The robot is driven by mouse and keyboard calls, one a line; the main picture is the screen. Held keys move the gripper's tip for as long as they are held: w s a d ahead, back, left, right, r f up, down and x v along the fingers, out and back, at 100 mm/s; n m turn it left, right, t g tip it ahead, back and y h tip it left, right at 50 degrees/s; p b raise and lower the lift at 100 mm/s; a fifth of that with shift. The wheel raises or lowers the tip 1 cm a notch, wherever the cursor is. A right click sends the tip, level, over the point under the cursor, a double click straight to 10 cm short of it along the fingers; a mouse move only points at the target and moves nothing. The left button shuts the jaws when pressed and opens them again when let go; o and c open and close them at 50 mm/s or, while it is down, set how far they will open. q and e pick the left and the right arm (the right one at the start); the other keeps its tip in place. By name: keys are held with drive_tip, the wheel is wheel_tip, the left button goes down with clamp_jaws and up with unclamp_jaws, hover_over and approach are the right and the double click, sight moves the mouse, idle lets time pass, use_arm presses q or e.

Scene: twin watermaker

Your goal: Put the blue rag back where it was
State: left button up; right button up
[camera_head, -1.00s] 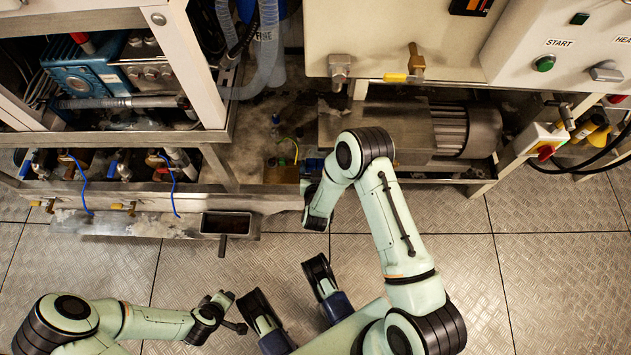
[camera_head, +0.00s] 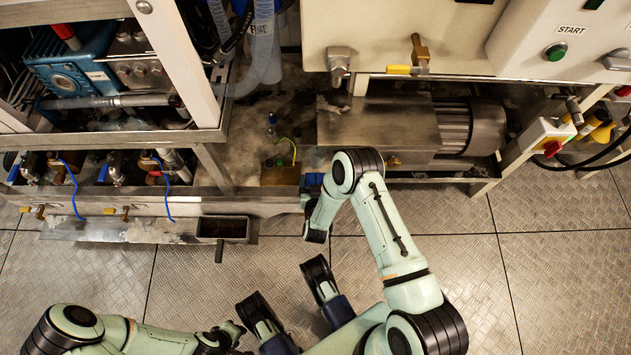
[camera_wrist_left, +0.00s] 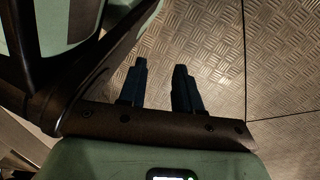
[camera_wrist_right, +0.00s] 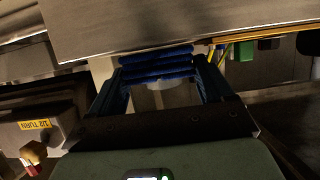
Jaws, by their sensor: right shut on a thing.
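The blue rag (camera_wrist_right: 157,68) shows in the right wrist view as folded blue layers between the fingers of my right gripper (camera_wrist_right: 160,85). My right gripper is shut on it. The rag is close to the edge of a broad steel plate (camera_wrist_right: 180,22); I cannot tell whether they touch. In the head view my right gripper (camera_head: 312,184) reaches in under the machine frame, left of the motor, and its fingers are partly hidden. My left gripper (camera_wrist_left: 160,85) is open and empty above the floor, its two fingers apart.
A motor (camera_head: 466,126) with a steel cover is right of my right gripper. A brass-coloured block (camera_head: 280,173) with thin wires is just left of it. A small open metal tray (camera_head: 225,228) juts from the left frame. The plated floor (camera_head: 420,255) in front is clear.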

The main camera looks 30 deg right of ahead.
use_arm(q)
drive_tip(key=shift+s+f, duration=0.1)
use_arm(e)
drive_tip(key=shift+f, duration=0.1)
drive_tip(key=o, duration=0.9)
drive_tip(key=shift+o, duration=0.2)
drive_tip(key=shift+s+a+r, duration=0.2)
drive_tip(key=shift+s+r, duration=0.1)
use_arm(q)
drive_tip(key=w+d+r+t+p, duration=0.1)
drive_tip(key=w+r+t+p, duration=0.2)
drive_tip(key=w+r, duration=0.4)
drive_tip(key=shift+w+r+p, duration=0.15)
drive_tip(key=shift+w+p, duration=0.5)
drive_tip(key=shift+w, duration=0.15)
use_arm(e)
drive_tip(key=v, duration=1.1)
use_arm(q)
drive_tip(key=shift+s+d, duration=0.15)
use_arm(e)
drive_tip(key=shift+s+r, duration=0.1)
